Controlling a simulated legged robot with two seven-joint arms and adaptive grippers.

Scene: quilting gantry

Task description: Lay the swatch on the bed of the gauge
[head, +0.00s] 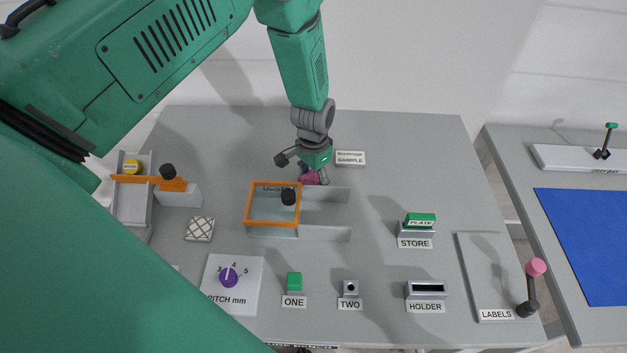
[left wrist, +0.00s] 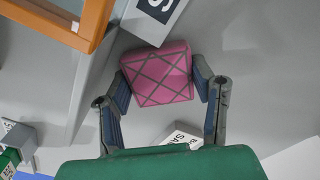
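A pink swatch with a dark lattice pattern (left wrist: 157,76) sits between the two fingers of my left gripper (left wrist: 162,92), which touch or nearly touch its sides and look shut on it. In the head view, the left gripper (head: 311,172) points down just behind the orange frame, with the pink swatch (head: 309,179) partly hidden below it. Whether the swatch touches the table is unclear. No readable label names the gauge. One candidate is the grey fixture (head: 130,205) at the left, with an orange arm (head: 150,181) and black knob. My right gripper does not show.
An orange frame with a black knob (head: 249,205) stands on grey rails in front of the gripper. The SAMPLE sign (head: 350,159) is behind it. The table's right rear is clear.

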